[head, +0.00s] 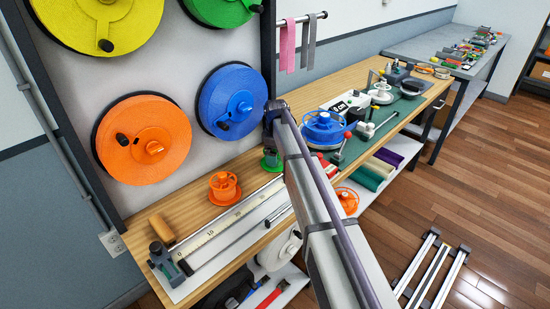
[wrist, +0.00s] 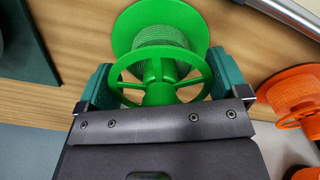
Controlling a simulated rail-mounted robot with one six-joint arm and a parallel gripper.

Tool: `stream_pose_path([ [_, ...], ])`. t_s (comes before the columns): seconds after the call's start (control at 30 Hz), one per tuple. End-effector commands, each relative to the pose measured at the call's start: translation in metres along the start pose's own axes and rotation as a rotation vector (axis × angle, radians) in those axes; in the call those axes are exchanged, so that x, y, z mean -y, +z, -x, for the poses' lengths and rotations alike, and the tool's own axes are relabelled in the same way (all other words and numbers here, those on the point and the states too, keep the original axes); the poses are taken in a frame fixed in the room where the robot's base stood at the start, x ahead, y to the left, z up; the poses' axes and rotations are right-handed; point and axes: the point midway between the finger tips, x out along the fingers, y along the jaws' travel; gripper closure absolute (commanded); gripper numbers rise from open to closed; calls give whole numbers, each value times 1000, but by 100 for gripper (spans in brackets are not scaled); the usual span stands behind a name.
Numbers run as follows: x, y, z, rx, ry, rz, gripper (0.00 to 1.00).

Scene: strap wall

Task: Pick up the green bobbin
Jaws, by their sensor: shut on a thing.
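The green bobbin (wrist: 163,38) stands on the wooden bench, between the two teal fingers of my gripper (wrist: 158,88) in the wrist view. The fingers press on opposite sides of its spoked near flange. Its wider far flange and wound core show beyond them. In the head view a part of the green bobbin (head: 271,160) shows beside my arm, which hides most of it and of my gripper. Whether the bobbin touches the bench is hard to tell.
An orange bobbin (head: 224,187) stands to the left on the bench, near a long ruler (head: 225,228). A blue reel (head: 325,128) and a green mat (head: 385,118) lie to the right. Large orange (head: 143,140) and blue (head: 231,100) wall reels hang behind.

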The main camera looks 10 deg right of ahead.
Motion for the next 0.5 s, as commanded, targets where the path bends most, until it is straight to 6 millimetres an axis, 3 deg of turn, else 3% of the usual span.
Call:
stream_pose_path([
  [0.27,0,0,4,0,0,0,34],
  [0.37,0,0,18,0,0,0,34],
  [0.5,0,0,50,0,0,0,34],
])
